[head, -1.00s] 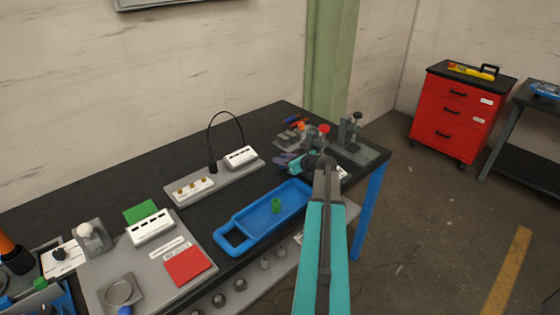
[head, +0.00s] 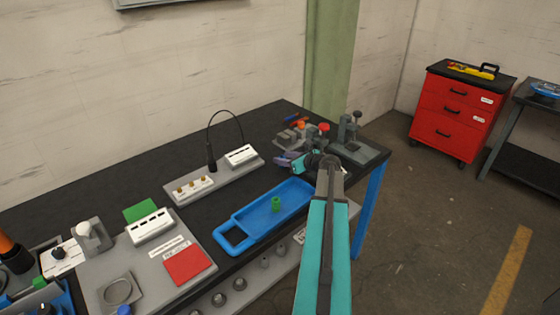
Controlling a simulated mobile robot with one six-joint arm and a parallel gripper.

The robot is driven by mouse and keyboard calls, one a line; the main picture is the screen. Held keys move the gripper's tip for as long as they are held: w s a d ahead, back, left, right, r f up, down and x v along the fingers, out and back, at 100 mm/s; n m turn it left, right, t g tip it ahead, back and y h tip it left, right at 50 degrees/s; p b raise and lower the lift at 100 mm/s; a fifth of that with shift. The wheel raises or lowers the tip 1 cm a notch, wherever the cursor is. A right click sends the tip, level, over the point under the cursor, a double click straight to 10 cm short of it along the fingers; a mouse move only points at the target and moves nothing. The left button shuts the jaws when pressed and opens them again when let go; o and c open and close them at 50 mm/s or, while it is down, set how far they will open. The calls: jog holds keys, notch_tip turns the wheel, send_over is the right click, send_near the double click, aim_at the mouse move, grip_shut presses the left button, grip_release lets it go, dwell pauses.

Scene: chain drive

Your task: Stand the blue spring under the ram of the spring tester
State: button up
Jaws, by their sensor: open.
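The likely spring tester (head: 351,134) is a grey upright device with a dark knob on top, at the far right end of the bench. My gripper (head: 286,160) is small in the head view, above the bench behind the blue tray and left of the tester. It is open, and I see nothing held in it. I cannot make out the blue spring; it may be hidden by my arm or too small to tell. The space under the tester's ram is too small to read.
A blue tray (head: 252,222) with a green piece (head: 276,204) lies at the bench front. A grey fixture with a red knob (head: 323,128) and several small coloured parts stand beside the tester. A grey strip with white blocks (head: 195,186) lies to the left. Bare black bench lies behind it.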

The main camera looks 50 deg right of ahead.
jog(key=b+v, duration=0.2)
jog(key=v, duration=0.8)
jog(key=shift+s, duration=0.15)
jog(key=shift+s, duration=0.1)
dwell(0.7)
